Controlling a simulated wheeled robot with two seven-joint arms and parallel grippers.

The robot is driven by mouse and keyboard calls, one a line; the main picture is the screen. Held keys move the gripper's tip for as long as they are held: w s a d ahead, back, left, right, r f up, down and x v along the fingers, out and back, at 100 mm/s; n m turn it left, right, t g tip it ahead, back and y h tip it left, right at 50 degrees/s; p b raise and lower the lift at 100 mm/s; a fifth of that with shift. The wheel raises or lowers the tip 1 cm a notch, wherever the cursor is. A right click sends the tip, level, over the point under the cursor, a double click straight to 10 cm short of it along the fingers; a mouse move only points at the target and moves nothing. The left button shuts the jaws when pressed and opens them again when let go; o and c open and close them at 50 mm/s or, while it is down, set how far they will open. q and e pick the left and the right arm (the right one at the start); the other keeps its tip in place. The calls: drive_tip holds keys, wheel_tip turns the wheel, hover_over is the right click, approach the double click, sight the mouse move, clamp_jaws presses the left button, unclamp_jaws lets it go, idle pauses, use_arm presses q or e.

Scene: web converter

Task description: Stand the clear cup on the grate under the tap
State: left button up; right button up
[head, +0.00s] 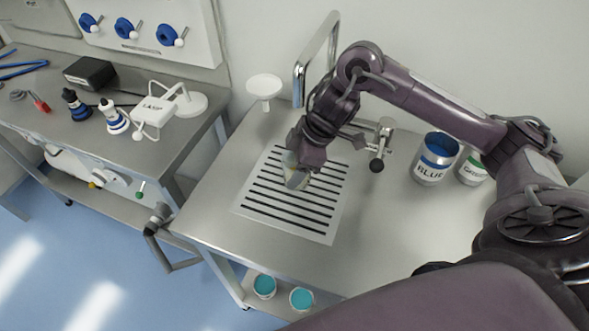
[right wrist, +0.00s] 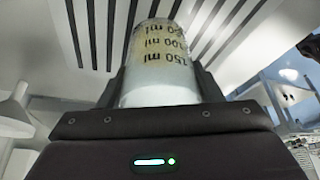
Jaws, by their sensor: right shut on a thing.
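The clear cup (head: 297,180) is held in my right gripper (head: 298,166) over the slotted grate (head: 240,207). In the right wrist view the cup (right wrist: 160,60) shows volume marks in ml and a pale yellowish band, and it lies between the jaws. The grate's dark slots (right wrist: 215,30) show behind it. I cannot tell whether the cup touches the grate. The tall bent chrome tap (head: 318,58) rises behind the grate, partly hidden by my right arm. My left gripper is out of view.
A white funnel-shaped stand (head: 264,87) is at the grate's back left. A valve with a dark knob (head: 378,165) and the blue-labelled tin (head: 436,160) stand to the right. The steel counter's front right (head: 390,240) is clear. A side bench (head: 160,160) lies left.

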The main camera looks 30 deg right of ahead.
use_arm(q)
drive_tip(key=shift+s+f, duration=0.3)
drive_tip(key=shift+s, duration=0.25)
use_arm(e)
drive_tip(key=shift+f, duration=0.9)
drive_tip(key=shift+f, duration=0.1)
drive_tip(key=o, duration=1)
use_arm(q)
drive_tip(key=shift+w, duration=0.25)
use_arm(e)
drive_tip(key=shift+d+r, duration=0.1)
drive_tip(key=shift+r, duration=0.2)
use_arm(q)
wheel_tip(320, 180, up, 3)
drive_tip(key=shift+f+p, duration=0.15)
drive_tip(key=shift+p, duration=1.1)
use_arm(e)
drive_tip(key=v, duration=1.1)
drive_tip(key=shift+d+r, duration=0.15)
drive_tip(key=shift+r, duration=0.1)
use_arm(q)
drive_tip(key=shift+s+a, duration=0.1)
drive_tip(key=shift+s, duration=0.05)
use_arm(e)
drive_tip(key=shift+s, duration=0.1)
